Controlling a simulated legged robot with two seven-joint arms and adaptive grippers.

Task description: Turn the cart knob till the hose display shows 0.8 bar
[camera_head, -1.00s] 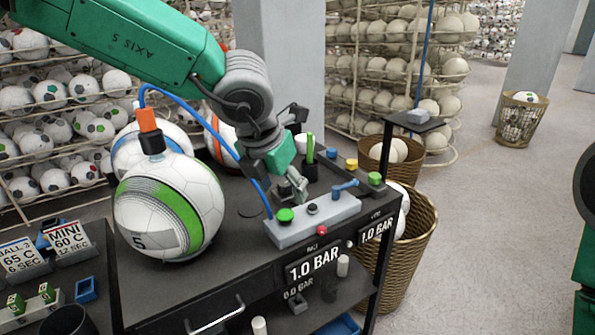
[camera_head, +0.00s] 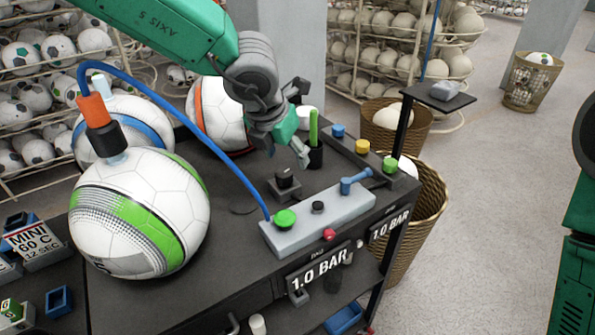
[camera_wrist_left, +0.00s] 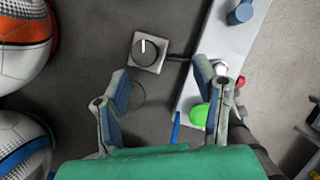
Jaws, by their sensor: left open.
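The cart knob (camera_head: 284,178) is black on a square base on the dark cart top (camera_head: 240,260). In the left wrist view the knob (camera_wrist_left: 146,50) shows a white mark pointing nearly straight up. My left gripper (camera_head: 290,152) hangs just behind and above it, open and empty. In the wrist view the fingers of the left gripper (camera_wrist_left: 160,90) are spread, with the knob beyond their tips. A large front display (camera_head: 320,268) and a side display (camera_head: 390,225) both read 1.0 BAR; their small captions are unreadable. My right gripper is not in view.
A grey panel (camera_head: 330,215) with a green button, a red button and a blue lever lies right of the knob. A blue hose (camera_head: 185,115) runs to a green-striped ball (camera_head: 140,205). A green marker (camera_head: 313,128) stands in a black holder close to the gripper.

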